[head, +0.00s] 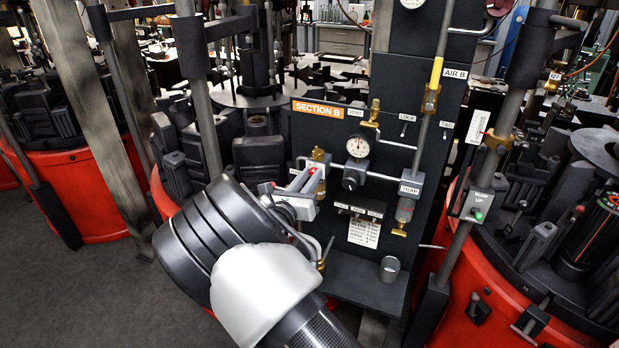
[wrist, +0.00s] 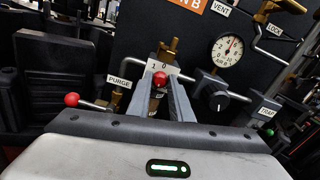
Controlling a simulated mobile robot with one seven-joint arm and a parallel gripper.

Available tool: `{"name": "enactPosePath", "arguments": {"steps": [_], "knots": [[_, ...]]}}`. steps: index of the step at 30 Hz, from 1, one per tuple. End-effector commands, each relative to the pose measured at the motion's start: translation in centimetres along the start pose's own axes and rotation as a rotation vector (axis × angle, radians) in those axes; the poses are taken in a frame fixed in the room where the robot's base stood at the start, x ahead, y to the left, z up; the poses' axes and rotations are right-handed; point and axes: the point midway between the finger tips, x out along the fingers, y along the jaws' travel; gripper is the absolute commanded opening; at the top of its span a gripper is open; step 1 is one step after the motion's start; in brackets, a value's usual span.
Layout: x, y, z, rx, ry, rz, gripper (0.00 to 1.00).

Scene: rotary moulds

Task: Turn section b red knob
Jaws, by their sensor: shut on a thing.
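The red knob (wrist: 160,79) of section B sits on a brass valve below a small plate marked 1 and 0 in the wrist view. My gripper (wrist: 160,88) has one finger on each side of it and is shut on it. In the head view the red knob (head: 312,171) is a small red spot, partly covered by my gripper (head: 306,180). The orange SECTION B sign (head: 319,109) is above it on the dark panel. My fingers hide the valve's lower part.
A second red ball (wrist: 71,99) on a lever is left of my fingers, near the PURGE label (wrist: 119,82). A pressure gauge (head: 358,146) and a black dial (wrist: 215,94) are close on the right.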

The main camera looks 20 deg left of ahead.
Motion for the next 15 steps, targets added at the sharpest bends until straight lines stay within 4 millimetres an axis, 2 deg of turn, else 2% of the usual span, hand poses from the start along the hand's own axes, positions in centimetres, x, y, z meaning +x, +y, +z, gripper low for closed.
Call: {"name": "enactPosePath", "arguments": {"steps": [4,5,7,15], "knots": [[-0.04,0.01,-0.11,0.000,0.002,0.000,0.00],[-0.04,0.01,-0.11,0.000,0.002,0.000,0.24],[-0.04,0.01,-0.10,0.000,0.001,0.000,0.36],[-0.03,0.01,-0.04,0.001,0.001,0.000,0.38]]}}
